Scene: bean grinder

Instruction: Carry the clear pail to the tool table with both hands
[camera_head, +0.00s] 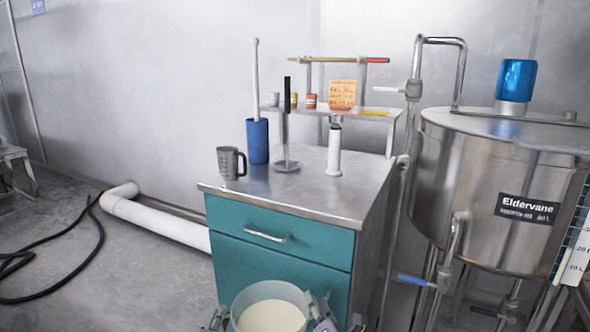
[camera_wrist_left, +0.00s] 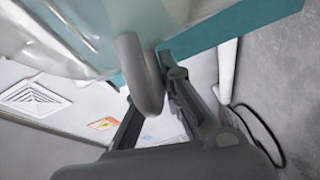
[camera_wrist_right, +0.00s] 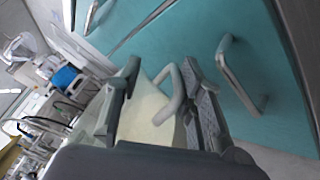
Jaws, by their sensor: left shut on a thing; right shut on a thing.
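The clear pail (camera_head: 237,322) holds a pale cream content and shows at the bottom edge of the head view, in front of the teal cabinet table. Its lower part is cut off. My left gripper (camera_head: 218,318) is at the pail's left side, shut on a grey loop handle (camera_wrist_left: 146,80) in the left wrist view. My right gripper (camera_head: 325,316) is at the right side, shut on the other loop handle (camera_wrist_right: 176,92) in the right wrist view. The pail looks about level. The table's steel top (camera_head: 300,199) has a bare front part.
On the table stand a grey mug (camera_head: 228,163), a blue cylinder (camera_head: 257,141) with a white rod, a black-handled tool (camera_head: 287,120) and a white cylinder (camera_head: 334,152). A small shelf (camera_head: 370,112) rises behind. A steel tank (camera_head: 470,180) stands right; a hose (camera_head: 60,288) lies left.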

